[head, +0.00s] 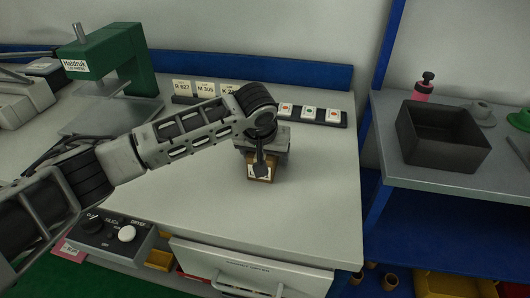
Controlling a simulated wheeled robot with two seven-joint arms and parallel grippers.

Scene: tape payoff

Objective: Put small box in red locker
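A small brown box (252,175) with a white label sits on the grey bench top, near the middle of the head view. My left gripper (261,166) is at the box from above, with a dark finger in front of its label. The gripper and wrist hide the upper and far parts of the box. I cannot tell whether the fingers are closed on it. My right gripper is not in view. No red locker can be made out.
A green press (112,55) stands at the back left. Label holders (310,114) line the back edge. A dryer control box (110,238) is at the front left, with a drawer (250,268) below the bench. A dark open bin (440,135) stands on the right shelf. The bench's right side is clear.

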